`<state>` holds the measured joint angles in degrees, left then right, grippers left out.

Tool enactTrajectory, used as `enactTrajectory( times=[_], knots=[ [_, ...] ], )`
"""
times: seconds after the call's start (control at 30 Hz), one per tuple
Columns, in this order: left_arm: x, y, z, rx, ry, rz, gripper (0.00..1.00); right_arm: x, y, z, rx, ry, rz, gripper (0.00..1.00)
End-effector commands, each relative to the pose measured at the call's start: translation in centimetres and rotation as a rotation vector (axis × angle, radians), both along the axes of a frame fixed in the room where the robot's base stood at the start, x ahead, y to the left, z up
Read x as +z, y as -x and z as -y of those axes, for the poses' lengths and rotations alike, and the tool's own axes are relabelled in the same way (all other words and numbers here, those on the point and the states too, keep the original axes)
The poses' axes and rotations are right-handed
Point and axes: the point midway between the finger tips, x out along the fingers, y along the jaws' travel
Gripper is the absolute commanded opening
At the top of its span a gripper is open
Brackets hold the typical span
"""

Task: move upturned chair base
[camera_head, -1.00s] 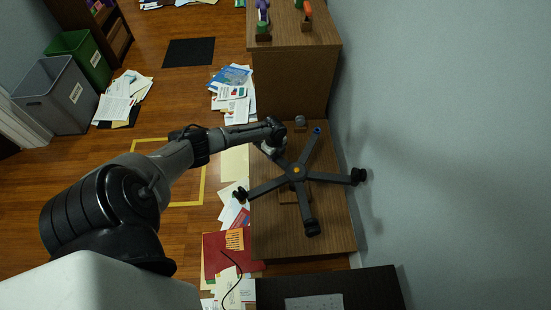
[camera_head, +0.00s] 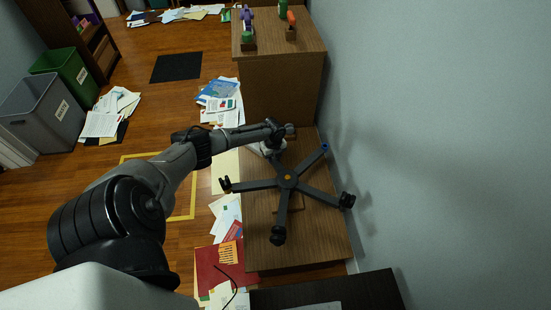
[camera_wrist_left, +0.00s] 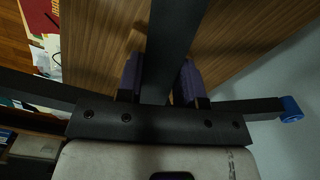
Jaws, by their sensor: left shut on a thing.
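The upturned chair base (camera_head: 288,181) is a dark five-legged star with an orange-centred hub. It is over the low wooden surface beside the wall. Three legs end in black casters; one ends in a bare blue tip (camera_head: 324,147), also seen in the left wrist view (camera_wrist_left: 291,108). My left gripper (camera_head: 277,147) is shut on the leg at the far left, which its hand partly hides. In the left wrist view, its purple fingers (camera_wrist_left: 157,80) lie on both sides of that leg. I cannot tell whether the base touches the surface. My right gripper is not in view.
A taller wooden cabinet (camera_head: 280,85) stands behind the low surface (camera_head: 325,240), and the wall (camera_head: 440,150) bounds the right. Papers (camera_head: 222,95) lie left of both. A yellow outline (camera_head: 165,218) marks fairly clear floor. Grey (camera_head: 35,110) and green (camera_head: 72,72) bins stand far left.

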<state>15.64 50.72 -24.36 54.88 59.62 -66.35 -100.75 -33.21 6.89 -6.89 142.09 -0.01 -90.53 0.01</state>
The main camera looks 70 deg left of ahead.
Motion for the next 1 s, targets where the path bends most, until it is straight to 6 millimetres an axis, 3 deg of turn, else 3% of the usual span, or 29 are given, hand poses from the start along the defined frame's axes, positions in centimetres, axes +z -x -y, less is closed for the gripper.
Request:
enactTrajectory(
  times=[0.67,0.7,0.93,1.0],
  knots=[
    [-0.12,0.26,-0.32,-0.016,0.0,-0.001,0.0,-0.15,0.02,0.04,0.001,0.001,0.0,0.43],
    [-0.12,0.26,-0.32,-0.016,0.0,0.0,0.38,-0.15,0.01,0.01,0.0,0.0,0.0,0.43],
    [-0.06,0.23,-0.33,-0.017,0.0,0.0,0.6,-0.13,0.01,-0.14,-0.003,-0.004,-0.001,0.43],
    [-0.05,0.22,-0.34,-0.017,0.0,0.0,0.6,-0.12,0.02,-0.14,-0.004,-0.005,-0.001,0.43]
  ],
)
